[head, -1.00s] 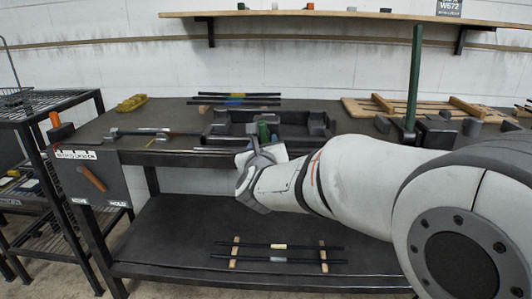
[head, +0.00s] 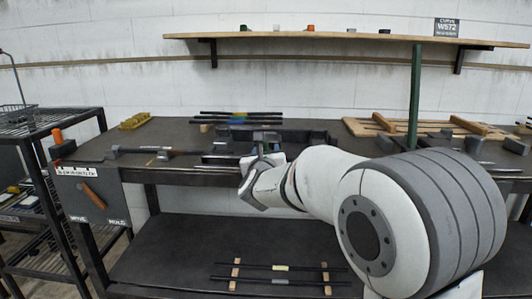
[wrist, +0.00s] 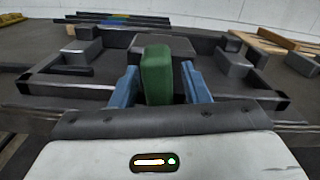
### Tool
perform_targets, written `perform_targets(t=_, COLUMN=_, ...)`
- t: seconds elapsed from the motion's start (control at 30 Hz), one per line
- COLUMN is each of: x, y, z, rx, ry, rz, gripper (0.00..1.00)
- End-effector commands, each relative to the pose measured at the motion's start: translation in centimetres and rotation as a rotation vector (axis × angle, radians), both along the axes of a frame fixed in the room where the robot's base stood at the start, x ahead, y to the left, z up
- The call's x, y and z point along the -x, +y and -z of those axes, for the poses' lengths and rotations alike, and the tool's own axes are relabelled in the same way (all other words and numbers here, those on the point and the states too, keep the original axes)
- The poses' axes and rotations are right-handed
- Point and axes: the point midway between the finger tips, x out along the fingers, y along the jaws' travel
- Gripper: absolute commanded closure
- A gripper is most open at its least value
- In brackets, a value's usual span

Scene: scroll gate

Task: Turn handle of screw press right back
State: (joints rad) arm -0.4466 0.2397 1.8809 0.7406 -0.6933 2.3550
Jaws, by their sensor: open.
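A green upright block (wrist: 157,72), which looks like a handle, stands in the middle of the wrist view. My gripper (wrist: 160,88) is open, with one blue finger on each side of the block and narrow gaps between. The black frame (wrist: 65,88) around and behind it seems to be part of the press, but I cannot be sure. In the head view my gripper (head: 270,160) is at the bench's front edge, before the dark fixture (head: 318,140). The green block does not show clearly there.
A tall green post (head: 415,95) stands on the bench to the right, near a wooden rack (head: 362,128). Dark rods (head: 240,116) lie behind the fixture. A panel with an orange lever (head: 93,194) hangs at the left. The lower shelf (head: 190,250) has free room.

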Motion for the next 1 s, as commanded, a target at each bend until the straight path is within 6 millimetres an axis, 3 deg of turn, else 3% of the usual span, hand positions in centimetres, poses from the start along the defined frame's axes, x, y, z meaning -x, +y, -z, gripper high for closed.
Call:
perform_targets(t=0.53, x=0.04, y=0.01, z=0.00, rx=0.001, ry=0.000, rz=0.000, gripper=0.99)
perform_targets(t=1.0, x=0.04, y=0.13, z=0.18, rx=0.095, ry=0.000, rz=-0.001, gripper=1.00)
